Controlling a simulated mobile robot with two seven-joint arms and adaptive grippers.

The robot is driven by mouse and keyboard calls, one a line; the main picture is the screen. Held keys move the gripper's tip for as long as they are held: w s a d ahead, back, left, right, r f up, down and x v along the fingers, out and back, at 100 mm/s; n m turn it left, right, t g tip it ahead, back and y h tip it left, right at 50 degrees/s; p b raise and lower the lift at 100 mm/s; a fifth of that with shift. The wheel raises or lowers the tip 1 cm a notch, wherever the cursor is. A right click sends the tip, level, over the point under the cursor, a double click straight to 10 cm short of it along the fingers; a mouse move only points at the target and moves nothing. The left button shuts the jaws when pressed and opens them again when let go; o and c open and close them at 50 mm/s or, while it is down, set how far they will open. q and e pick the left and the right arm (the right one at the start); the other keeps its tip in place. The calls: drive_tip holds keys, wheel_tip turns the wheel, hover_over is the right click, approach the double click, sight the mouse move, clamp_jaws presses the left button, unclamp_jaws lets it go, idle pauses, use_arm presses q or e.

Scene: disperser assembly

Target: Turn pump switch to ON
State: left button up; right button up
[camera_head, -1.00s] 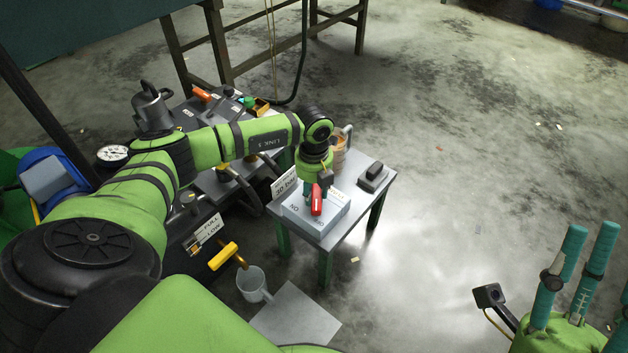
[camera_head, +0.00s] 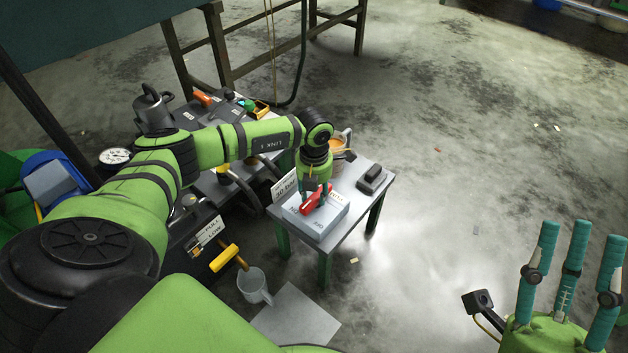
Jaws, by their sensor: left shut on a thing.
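The pump switch is a red handle (camera_head: 314,199) on top of a light grey box (camera_head: 317,222) on a small table. The handle now lies at a slant across the box top, its right end toward the back right. My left gripper (camera_head: 317,190) points down over the box with its teal fingers closed around the red handle. The fingers and wrist hide part of the handle and some of the box lettering. My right gripper (camera_head: 568,265) is at the lower right, its teal fingers spread and empty, away from the table.
The small grey table (camera_head: 346,232) has green legs. A dark block (camera_head: 372,179) and a cup (camera_head: 339,141) with orange content stand on it, near my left wrist. A grey mug (camera_head: 254,286) stands on the floor beside a machine with a yellow handle (camera_head: 224,257).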

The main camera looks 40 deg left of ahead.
sight(314, 194)
use_arm(q)
drive_tip(key=shift+s, duration=0.1)
idle(0.3)
drive_tip(key=o, duration=1.2)
drive_tip(key=shift+c, duration=0.2)
drive_tip(key=shift+r, duration=0.4)
wheel_tip(314, 194, up, 11)
